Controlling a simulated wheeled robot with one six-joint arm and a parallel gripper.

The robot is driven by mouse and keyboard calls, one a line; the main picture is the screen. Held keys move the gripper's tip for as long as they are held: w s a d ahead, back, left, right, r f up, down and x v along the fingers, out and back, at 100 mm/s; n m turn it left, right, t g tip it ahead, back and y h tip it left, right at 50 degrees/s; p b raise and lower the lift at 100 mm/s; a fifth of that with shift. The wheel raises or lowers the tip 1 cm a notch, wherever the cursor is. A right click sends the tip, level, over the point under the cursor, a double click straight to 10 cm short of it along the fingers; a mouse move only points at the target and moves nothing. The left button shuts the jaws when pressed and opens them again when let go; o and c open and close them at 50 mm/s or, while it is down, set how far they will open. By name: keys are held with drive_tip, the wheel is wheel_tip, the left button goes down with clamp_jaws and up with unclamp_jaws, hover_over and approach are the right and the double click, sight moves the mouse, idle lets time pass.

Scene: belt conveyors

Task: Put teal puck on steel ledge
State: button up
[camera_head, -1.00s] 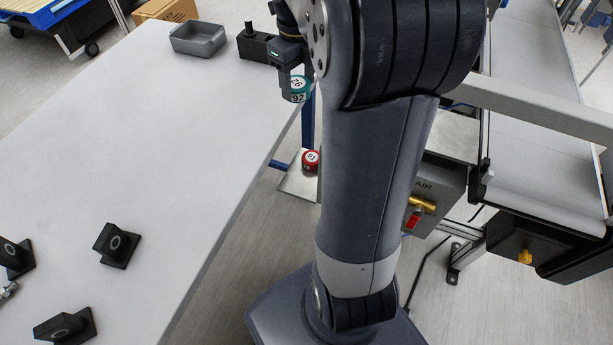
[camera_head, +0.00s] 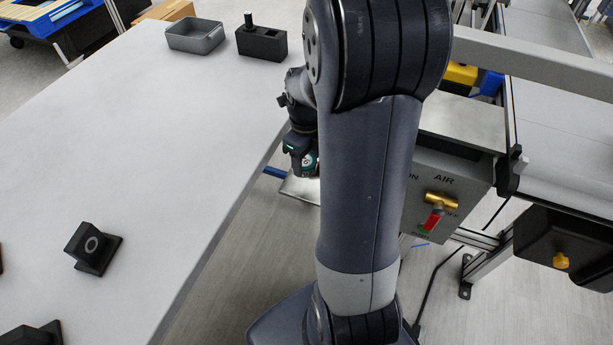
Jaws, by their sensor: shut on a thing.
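My gripper (camera_head: 298,150) is beyond the table's right edge, partly hidden behind my arm's thick link. It is shut on the teal puck (camera_head: 312,160), of which only a small part shows. The steel ledge (camera_head: 297,189) is a small bright plate below the gripper, its right part hidden by my arm. I cannot tell whether the teal puck touches the ledge or the red puck.
The pale table (camera_head: 130,130) fills the left. On it are a grey tray (camera_head: 195,37), a black block with a peg (camera_head: 262,43) and black stands (camera_head: 92,248). A blue handle (camera_head: 275,172) sticks out by the ledge. An air valve box (camera_head: 440,195) and conveyor (camera_head: 560,130) stand right.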

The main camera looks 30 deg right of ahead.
sight(307, 161)
wheel_tip(307, 161, down, 7)
drive_tip(key=shift+r+b, duration=0.2)
drive_tip(key=shift+b, duration=0.2)
drive_tip(key=shift+f, duration=0.2)
drive_tip(key=o, duration=0.7)
drive_tip(key=shift+r, duration=0.15)
wheel_tip(307, 161, up, 12)
drive_tip(key=shift+r+p, duration=0.1)
drive_tip(key=shift+p, duration=0.8)
